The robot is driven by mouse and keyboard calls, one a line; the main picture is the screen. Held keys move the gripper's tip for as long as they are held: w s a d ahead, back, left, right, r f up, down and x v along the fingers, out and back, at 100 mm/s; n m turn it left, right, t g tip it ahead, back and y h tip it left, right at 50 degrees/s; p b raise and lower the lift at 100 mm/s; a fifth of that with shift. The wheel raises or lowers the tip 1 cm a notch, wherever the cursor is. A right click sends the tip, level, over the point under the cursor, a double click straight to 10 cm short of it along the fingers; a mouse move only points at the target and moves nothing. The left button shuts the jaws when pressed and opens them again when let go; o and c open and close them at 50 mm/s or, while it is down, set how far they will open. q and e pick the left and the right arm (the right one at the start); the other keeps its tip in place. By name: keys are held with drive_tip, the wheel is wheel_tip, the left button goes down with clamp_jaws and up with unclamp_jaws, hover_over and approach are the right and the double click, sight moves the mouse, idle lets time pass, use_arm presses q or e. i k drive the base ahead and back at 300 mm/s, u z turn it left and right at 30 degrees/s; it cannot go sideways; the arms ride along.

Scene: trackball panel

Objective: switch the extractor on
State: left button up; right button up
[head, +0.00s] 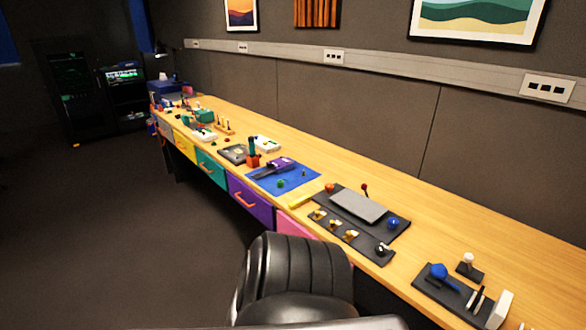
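A dark control panel (334,226) lies on the wooden bench at the centre right. It carries a grey flat plate (358,206), a blue ball (393,223), a red-topped stick (365,190), an orange-red knob (330,187) and a dark round knob (381,249). A row of small gold-coloured switches (334,226) runs along its front edge. I cannot tell which control belongs to the extractor, or the switches' positions, at this size. Neither of my grippers is in view.
A black padded chair (298,270) stands before the bench, near the panel. Right of the panel is another dark board (450,297) with a blue object (438,271). Left is a blue mat (284,180) with tools. Bare wood (460,222) lies behind the panel. Open floor (120,230) is at left.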

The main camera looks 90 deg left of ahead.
sight(468, 258)
drive_tip(key=u, duration=0.3)
drive_tip(key=k, duration=0.4)
drive_tip(key=u, duration=1.1)
drive_tip(key=i, duration=0.7)
drive_tip(key=z, duration=1.35)
drive_tip(key=k, duration=0.6)
drive_tip(key=u, duration=0.75)
drive_tip(key=i, duration=0.5)
drive_tip(key=z, duration=0.05)
